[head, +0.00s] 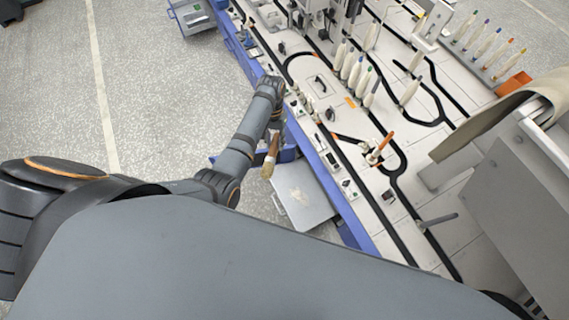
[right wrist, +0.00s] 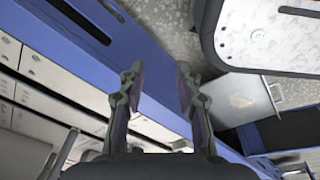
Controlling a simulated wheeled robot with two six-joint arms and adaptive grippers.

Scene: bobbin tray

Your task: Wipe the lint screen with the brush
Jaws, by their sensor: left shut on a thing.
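The brush (head: 268,169) has a brown handle and pale bristles that point down. My left gripper (head: 276,128) is shut on its handle; the wrist partly hides the fingers. The lint screen (head: 318,207) is a flat grey plate with a pale lint patch in its middle, beside the blue bench edge. The bristles show just off the screen's upper left corner; whether they touch it I cannot tell. The screen also shows in the right wrist view (right wrist: 232,112). My right gripper (right wrist: 158,78) is open and empty, its two fingers well apart, left of the screen in that view.
The blue-edged bench (head: 352,222) runs along the screen's right side, with black tracks and several upright bobbins (head: 350,65). An orange-tipped stand (head: 378,150) is on the bench. Speckled floor (head: 170,80) is free on the left.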

